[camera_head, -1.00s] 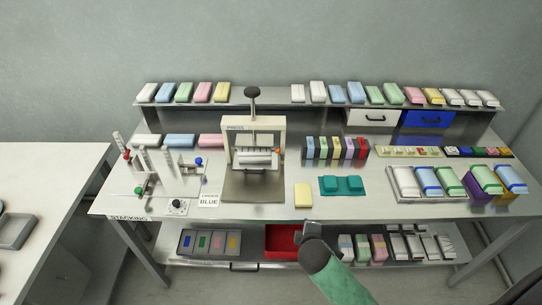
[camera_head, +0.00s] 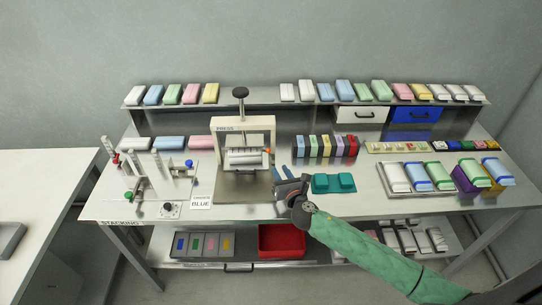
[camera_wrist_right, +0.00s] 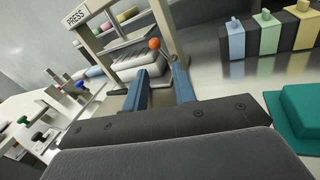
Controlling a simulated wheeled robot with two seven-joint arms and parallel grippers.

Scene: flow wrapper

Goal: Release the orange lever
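The press (camera_head: 243,124) is a pale frame with a black knob on top, standing on a metal base plate. The orange lever (camera_head: 267,151) shows as a small orange ball at the right side of the press. In the right wrist view the lever's ball (camera_wrist_right: 154,43) sits on a thin stem beside the press post. My right gripper (camera_head: 280,171) is just in front and to the right of the press. In the wrist view its two blue fingers (camera_wrist_right: 159,72) are apart with nothing between them, and the ball is beyond the tips. My left gripper is not in view.
The stacking posts (camera_head: 156,173) are left of the press. A red bin (camera_head: 281,241) sits on the lower shelf.

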